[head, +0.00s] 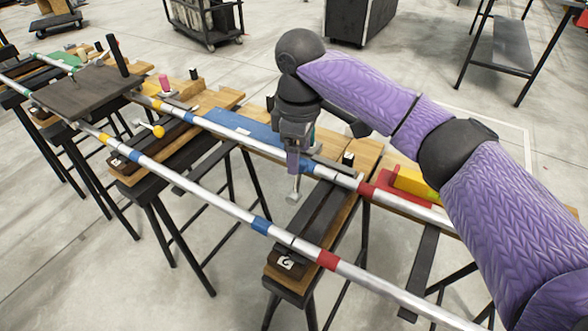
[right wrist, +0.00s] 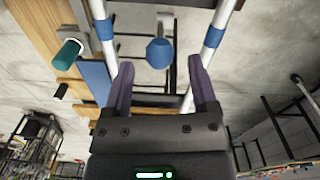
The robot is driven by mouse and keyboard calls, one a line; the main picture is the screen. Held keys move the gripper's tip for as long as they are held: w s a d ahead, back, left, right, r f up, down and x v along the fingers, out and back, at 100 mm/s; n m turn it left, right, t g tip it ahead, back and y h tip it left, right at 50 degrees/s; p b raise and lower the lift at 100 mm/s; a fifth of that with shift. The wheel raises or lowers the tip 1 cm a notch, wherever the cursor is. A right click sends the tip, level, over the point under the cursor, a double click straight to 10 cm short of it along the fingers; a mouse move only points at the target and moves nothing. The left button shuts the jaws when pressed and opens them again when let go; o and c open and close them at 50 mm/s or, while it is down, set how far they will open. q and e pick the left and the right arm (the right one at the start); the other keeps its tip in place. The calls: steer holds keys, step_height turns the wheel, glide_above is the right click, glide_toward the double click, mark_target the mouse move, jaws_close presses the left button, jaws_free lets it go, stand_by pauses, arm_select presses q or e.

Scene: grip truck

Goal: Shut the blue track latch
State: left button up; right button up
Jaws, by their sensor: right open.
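The blue track latch shows in the right wrist view as a round blue knob (right wrist: 160,53) on a light metal stem, between the two silver rails. My right gripper (right wrist: 161,75) is open, and the knob appears beyond and between its two purple fingertips, with no visible contact. In the head view my right gripper (head: 293,162) points down between the rails, beside a blue panel (head: 235,129). It hides the blue knob there; a small pale metal piece (head: 293,197) shows just below the fingers. My left gripper is out of view.
Two silver rails with coloured bands, the near one (head: 195,187) and the far one (head: 330,173), rest on black trestles. A yellow-knobbed latch (head: 157,130) sits farther left. A red and yellow block (head: 412,184) lies right. A dark platform (head: 85,92) spans the rails at left.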

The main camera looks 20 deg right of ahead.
mark_target(296, 183)
step_height(296, 183, down, 4)
steer(key=shift+f+b, duration=0.2)
steer(key=shift+b, duration=0.55)
steer(key=shift+f, duration=0.4)
steer(key=c, duration=0.3)
jaws_close()
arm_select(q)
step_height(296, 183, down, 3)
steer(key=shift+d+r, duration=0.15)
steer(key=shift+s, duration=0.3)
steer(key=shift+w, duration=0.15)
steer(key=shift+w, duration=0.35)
